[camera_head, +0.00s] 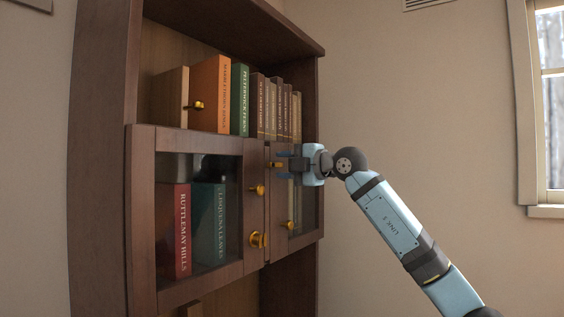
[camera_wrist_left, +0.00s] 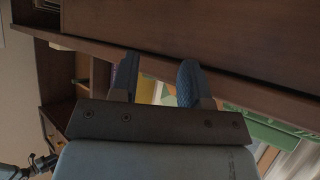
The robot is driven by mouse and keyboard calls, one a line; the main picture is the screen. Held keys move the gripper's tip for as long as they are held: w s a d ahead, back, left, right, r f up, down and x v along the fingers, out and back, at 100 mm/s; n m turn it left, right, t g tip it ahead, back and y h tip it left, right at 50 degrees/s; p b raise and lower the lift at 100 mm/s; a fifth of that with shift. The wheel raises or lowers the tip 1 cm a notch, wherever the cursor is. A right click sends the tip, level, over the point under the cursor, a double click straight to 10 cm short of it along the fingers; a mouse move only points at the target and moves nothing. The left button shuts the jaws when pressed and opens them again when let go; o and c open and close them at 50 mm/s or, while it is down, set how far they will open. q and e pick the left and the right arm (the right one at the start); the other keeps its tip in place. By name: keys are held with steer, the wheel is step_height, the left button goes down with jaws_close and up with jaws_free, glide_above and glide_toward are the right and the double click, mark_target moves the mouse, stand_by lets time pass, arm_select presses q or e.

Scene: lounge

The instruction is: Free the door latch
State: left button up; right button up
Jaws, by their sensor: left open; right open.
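A dark wooden bookcase door (camera_head: 200,284) with a glass pane fills the lower left of the cabinet in the head view. Brass fittings sit along the middle stiles: an upper one (camera_head: 276,165), a middle one (camera_head: 257,190), a large lower one (camera_head: 257,240) and one on the right door (camera_head: 289,225). I cannot tell which is the latch. My right gripper (camera_head: 283,164) is open, its fingers close around or beside the upper fitting; contact is unclear. My left gripper (camera_wrist_left: 158,82) shows only in the left wrist view, open and empty near dark wood.
A red book (camera_head: 174,232) and a teal one (camera_head: 208,225) stand behind the glass.

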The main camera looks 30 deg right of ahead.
steer(key=shift+w+a, duration=0.2)
steer(key=shift+w, duration=0.25)
jaws_close()
